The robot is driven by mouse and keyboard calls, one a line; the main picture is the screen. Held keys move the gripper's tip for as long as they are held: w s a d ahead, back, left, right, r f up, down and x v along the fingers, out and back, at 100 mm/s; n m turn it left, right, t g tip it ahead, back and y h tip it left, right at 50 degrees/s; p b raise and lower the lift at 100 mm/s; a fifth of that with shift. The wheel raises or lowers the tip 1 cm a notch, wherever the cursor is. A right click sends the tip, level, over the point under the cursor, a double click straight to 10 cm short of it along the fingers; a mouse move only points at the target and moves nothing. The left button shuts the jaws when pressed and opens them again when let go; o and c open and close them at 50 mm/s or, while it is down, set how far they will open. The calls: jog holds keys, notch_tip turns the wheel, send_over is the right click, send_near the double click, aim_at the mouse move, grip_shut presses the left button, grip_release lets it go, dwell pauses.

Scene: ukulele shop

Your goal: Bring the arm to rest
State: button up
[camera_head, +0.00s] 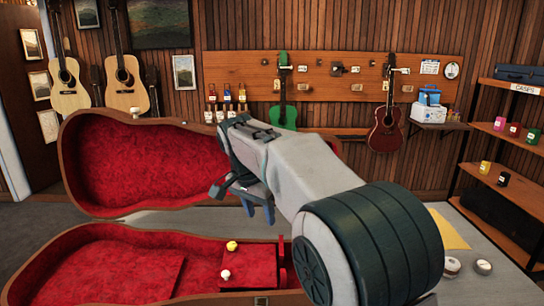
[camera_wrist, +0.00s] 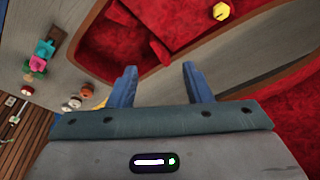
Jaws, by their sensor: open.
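My gripper (camera_head: 259,201) is in the middle of the head view, held above the open instrument case (camera_head: 150,298). In the wrist view its two blue fingers (camera_wrist: 158,85) stand apart with nothing between them. My arm reaches in from the lower right and hides part of the case. The case is lined in red and its lid (camera_head: 62,165) stands raised at the back. A yellow piece (camera_head: 232,246) and a cream piece (camera_head: 225,275) are on the red compartment in the case. The yellow piece also shows in the wrist view (camera_wrist: 221,12).
The grey tabletop (camera_head: 200,221) holds the case. Small round tins (camera_head: 483,267) and a yellow sheet (camera_head: 449,230) lie at the right. A shelf rack (camera_head: 500,134) stands at the far right. Guitars, including a green ukulele (camera_head: 283,115), hang on the back wall.

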jog(key=s+d+f+n+y, duration=0.1)
jog(key=s+d+f+n, duration=0.2)
jog(key=s+d, duration=0.7)
jog(key=s+d+f+n, duration=0.3)
jog(key=s+d+f, duration=0.3)
jog(key=s+d, duration=0.4)
jog(key=s, duration=0.5)
jog(key=shift+f+y+p, duration=0.25)
jog(key=shift+y+p, duration=0.15)
jog(key=shift+s+d, duration=0.1)
